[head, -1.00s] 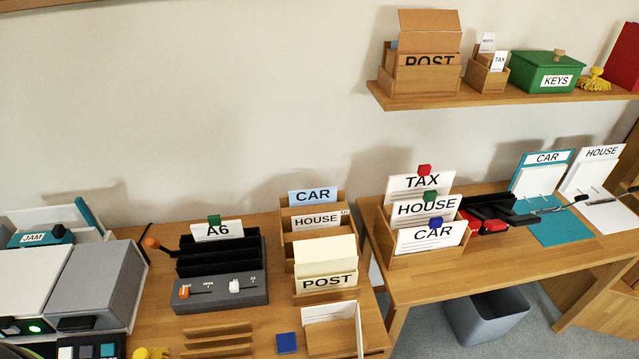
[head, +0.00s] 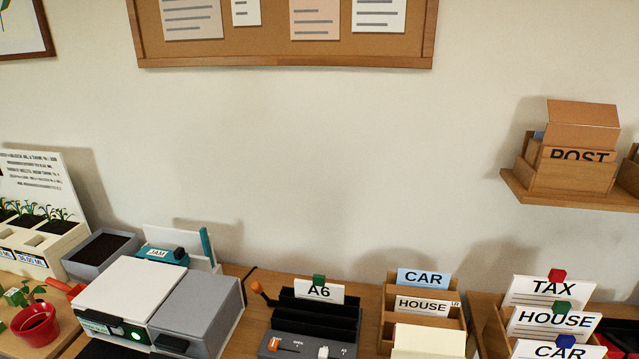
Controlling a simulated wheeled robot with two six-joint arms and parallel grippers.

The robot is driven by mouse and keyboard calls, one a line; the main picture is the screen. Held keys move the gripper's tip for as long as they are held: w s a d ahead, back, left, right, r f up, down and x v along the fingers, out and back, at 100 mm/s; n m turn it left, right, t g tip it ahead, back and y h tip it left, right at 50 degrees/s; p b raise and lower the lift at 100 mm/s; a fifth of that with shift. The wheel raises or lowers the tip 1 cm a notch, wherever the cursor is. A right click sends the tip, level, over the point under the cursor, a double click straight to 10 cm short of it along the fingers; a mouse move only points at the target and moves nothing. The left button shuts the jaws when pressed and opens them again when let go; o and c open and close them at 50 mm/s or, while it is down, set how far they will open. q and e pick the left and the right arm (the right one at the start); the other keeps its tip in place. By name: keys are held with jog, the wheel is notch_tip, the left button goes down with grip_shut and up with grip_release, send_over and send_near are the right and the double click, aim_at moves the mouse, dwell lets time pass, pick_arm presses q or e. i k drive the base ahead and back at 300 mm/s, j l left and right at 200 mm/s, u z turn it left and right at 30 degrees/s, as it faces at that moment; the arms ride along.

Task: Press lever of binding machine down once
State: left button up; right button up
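Neither of my grippers is in view.
A white and grey device (head: 196,310) with a green light stands left of the machine. A wooden sorter (head: 391,299) with CAR and HOUSE cards stands to its right. A TAX sorter (head: 509,327) is farther right. A wall shelf (head: 520,192) holds a POST box.

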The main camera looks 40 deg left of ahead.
aim_at(256, 286)
jog(key=k+j+u, duration=0.15)
jog(key=j+u, duration=0.15)
jog(key=j, duration=0.15)
jog(key=k+j+u, duration=0.1)
jog(key=j+u, duration=0.2)
jog(key=j, duration=0.2)
jog(key=j+u, duration=0.25)
jog(key=j, duration=0.25)
jog(key=k, duration=0.05)
